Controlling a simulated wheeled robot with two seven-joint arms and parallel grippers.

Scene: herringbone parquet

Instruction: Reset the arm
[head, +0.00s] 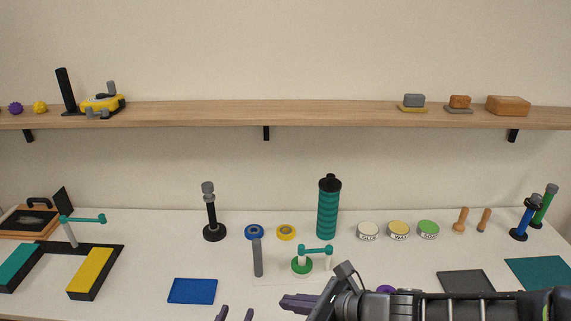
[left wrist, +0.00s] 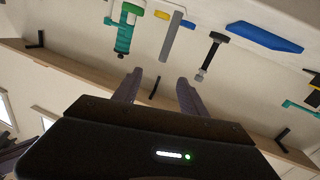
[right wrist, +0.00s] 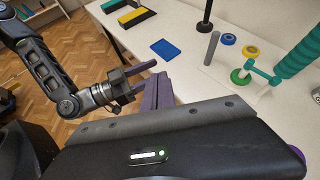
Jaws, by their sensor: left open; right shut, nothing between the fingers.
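My left gripper (head: 235,314) is at the bottom edge of the head view, its two purple fingertips apart and empty. Its spread fingers also show in the left wrist view (left wrist: 160,88). My right gripper (head: 296,302) is just right of it in the head view, purple fingers together with nothing between them. In the right wrist view its shut fingers (right wrist: 157,90) are low in the middle, close to my left arm and gripper (right wrist: 140,76). Both grippers are by the table's front edge. The right forearm runs across the lower right and hides part of the table.
The white table (head: 140,262) holds a blue mat (head: 193,291), a grey post (head: 258,257), a green-based stand (head: 302,265), a teal bottle (head: 328,208) and several labelled tubs (head: 398,229). A wooden shelf (head: 270,113) runs along the wall. Parquet floor (right wrist: 90,60) lies left of the table.

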